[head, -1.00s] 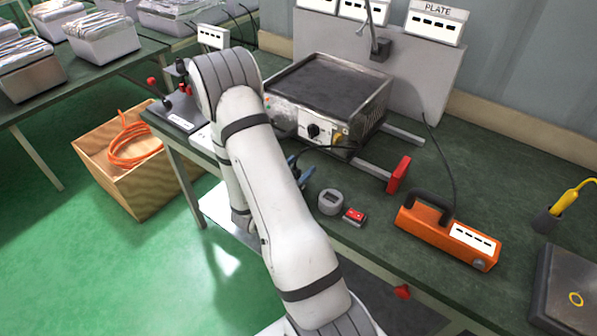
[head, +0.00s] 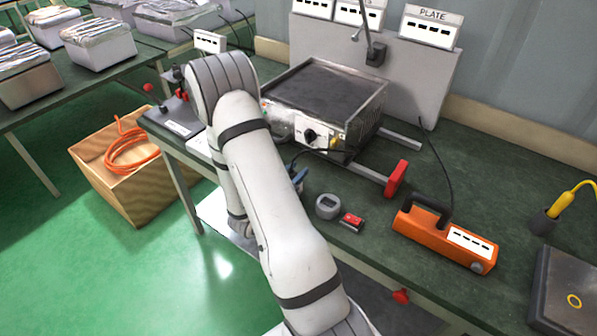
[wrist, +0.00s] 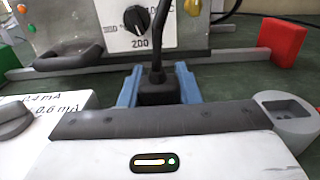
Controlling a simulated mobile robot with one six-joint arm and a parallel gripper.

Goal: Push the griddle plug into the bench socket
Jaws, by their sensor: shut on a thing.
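My gripper (wrist: 158,90) has blue fingers closed on the black plug (wrist: 157,88) in the wrist view. The plug's cord rises from it in front of the griddle's knob panel. In the head view my arm hides most of the gripper; a bit of blue finger (head: 298,178) shows in front of the griddle (head: 322,95). A round grey fixture (head: 327,206) with a dark recess sits on the bench to the right of the gripper. It also shows in the wrist view (wrist: 287,112) and may be the bench socket. The plug is apart from it.
A red switch box (head: 351,222) lies beside the grey fixture. An orange handled device (head: 443,238) stands farther right. A red block (head: 397,177) ends a metal rail before the griddle. A white box with mA markings (wrist: 45,125) is left of the gripper.

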